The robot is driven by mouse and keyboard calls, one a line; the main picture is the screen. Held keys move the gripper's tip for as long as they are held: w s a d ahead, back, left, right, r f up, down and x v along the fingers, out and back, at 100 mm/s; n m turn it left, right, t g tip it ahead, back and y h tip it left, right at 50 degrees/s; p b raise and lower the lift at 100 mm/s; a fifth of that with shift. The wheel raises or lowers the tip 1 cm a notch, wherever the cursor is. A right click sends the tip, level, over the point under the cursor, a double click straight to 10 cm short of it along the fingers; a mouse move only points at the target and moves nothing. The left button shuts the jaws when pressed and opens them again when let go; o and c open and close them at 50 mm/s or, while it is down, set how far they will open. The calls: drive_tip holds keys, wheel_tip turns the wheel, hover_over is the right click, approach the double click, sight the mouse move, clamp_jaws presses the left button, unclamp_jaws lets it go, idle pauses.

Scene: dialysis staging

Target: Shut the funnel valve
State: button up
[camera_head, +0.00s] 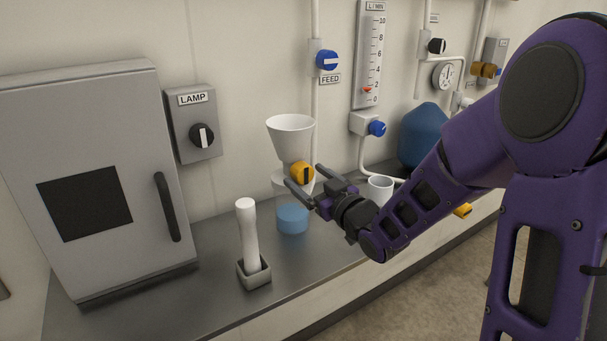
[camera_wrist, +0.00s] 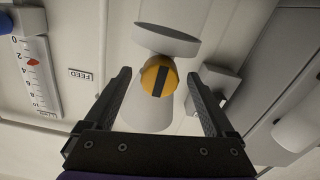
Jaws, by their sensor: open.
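The white funnel (camera_head: 291,131) is mounted by the wall, wide mouth up. Its valve has a round yellow knob (camera_head: 299,172) with a dark bar, also seen in the wrist view (camera_wrist: 158,76). The bar lies roughly in line with the funnel's axis. My gripper (camera_head: 302,176) is open in front of the knob. In the wrist view my gripper's fingers (camera_wrist: 158,78) stand on either side of the knob, with gaps showing. Whether the fingertips reach the knob's depth is hard to tell. A blue container (camera_head: 292,219) stands below the funnel.
A grey cabinet (camera_head: 90,180) and a LAMP switch (camera_head: 201,136) are at left. A white bottle-like object stands upright in a grey holder (camera_head: 254,273) on the counter. A white cup (camera_head: 380,190) is right of my gripper. A blue FEED knob (camera_head: 327,60) is above.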

idle(0.3)
drive_tip(key=c, duration=1.4)
drive_tip(key=shift+o, duration=0.2)
drive_tip(key=shift+m, duration=0.3)
drive_tip(key=m+p, duration=0.1)
drive_tip(key=m, duration=0.3)
drive_tip(key=shift+r+p, duration=0.15)
drive_tip(key=shift+p, duration=0.25)
drive_tip(key=shift+a+m+p, duration=0.1)
drive_tip(key=shift+m+p, duration=0.45)
drive_tip(key=shift+m, duration=0.85)
